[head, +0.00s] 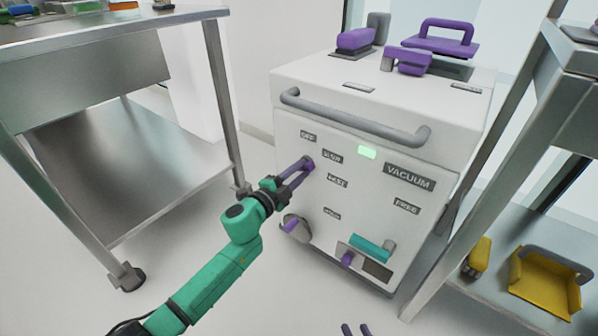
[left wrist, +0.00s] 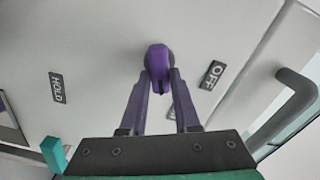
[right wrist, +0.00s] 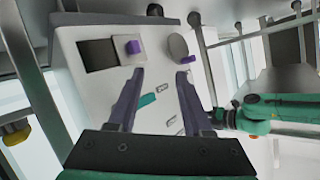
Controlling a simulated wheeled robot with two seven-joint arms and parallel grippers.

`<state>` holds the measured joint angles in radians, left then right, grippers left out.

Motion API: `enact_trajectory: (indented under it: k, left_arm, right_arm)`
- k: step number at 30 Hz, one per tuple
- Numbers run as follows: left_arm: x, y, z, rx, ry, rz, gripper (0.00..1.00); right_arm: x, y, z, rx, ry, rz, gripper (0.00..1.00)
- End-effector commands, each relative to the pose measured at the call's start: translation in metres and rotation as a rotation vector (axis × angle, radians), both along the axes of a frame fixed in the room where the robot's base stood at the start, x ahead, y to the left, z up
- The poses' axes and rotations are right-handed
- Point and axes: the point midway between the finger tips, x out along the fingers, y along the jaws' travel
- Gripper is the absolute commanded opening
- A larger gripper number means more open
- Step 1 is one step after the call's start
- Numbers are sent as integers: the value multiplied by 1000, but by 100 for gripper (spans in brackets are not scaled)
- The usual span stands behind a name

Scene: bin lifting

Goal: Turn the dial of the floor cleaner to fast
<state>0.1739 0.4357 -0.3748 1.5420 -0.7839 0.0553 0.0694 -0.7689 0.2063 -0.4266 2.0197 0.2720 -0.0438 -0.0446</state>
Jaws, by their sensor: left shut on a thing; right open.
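The floor cleaner (head: 290,90) is a white box with a grey handle bar. Its front has OFF (head: 308,137), SLOW (head: 333,156) and FAST (head: 337,181) labels beside the dial. The purple dial (left wrist: 158,58) sits between my left gripper's fingertips (left wrist: 160,82) in the left wrist view. My left gripper (head: 304,166) is shut on it in the head view and covers most of it, so I cannot tell its exact setting. My right gripper (right wrist: 157,72) is open and empty, apart from the front; only its fingertips (head: 356,329) show at the head view's bottom edge.
The front also carries a green light (head: 367,152), VACUUM (head: 409,177) and FREE labels, a teal handle (head: 370,247) and a round grey part low down. Purple-handled parts (head: 440,42) stand on top. Metal tables flank the cleaner; the right one's lower shelf holds a yellow dustpan (head: 545,285).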

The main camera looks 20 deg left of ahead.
Motion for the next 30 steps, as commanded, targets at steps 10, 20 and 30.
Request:
enact_trajectory:
  k: [10,20,30]
  left_arm:
    - [-1,-1,-6,292,-113,-1,0]
    - [-1,-1,-8,478,-187,-2,0]
    - [-1,-1,-8,540,-212,-2,0]
  right_arm:
    - [-1,0,-10,8,-12,-8,50]
    - [20,0,5,21,-91,-24,50]
    - [47,-1,39,37,-196,-40,50]
